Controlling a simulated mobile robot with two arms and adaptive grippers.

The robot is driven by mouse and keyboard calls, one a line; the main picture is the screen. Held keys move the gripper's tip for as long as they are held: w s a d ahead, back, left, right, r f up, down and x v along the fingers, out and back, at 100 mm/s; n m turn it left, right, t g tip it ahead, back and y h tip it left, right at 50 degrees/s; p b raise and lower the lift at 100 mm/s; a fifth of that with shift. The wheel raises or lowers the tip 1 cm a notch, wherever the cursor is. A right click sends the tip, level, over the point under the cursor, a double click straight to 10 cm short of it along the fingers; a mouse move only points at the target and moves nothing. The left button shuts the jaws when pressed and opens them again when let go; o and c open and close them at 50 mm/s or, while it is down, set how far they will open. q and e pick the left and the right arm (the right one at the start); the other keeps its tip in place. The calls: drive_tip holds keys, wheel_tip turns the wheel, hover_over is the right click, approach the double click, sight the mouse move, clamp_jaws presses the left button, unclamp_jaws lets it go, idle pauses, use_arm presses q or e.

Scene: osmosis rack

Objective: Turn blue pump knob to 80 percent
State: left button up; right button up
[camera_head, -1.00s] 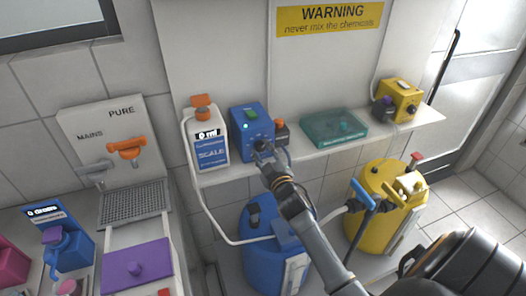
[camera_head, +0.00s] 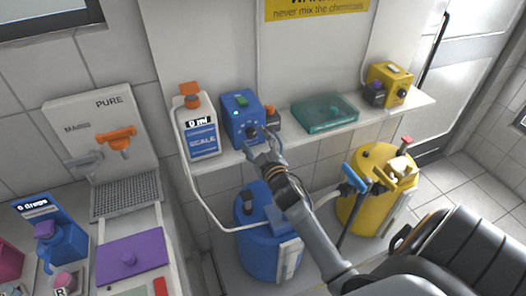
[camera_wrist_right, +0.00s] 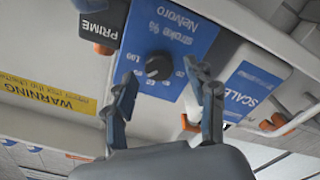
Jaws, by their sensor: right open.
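The blue pump (camera_head: 241,118) stands on the white shelf in the head view, with a green part on its top. In the right wrist view its blue front panel (camera_wrist_right: 176,38) carries a black round knob (camera_wrist_right: 158,67) with a percent scale around it. My right gripper (camera_wrist_right: 163,88) is open, its fingers pointing at the panel. The knob appears between the fingertips, with no visible contact. In the head view my right gripper (camera_head: 262,148) is just in front of the pump's lower front and partly covers it. My left gripper is not in view.
A white scale bottle (camera_head: 200,142) stands left of the pump. A teal tray (camera_head: 325,112) and a yellow pump (camera_head: 388,84) stand to the right on the shelf (camera_head: 300,134). Blue (camera_head: 262,246) and yellow (camera_head: 366,204) tanks stand below. A black PRIME block (camera_wrist_right: 100,25) is beside the panel.

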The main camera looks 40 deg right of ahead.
drive_tip(key=v, duration=1)
drive_tip(key=shift+s, duration=0.3)
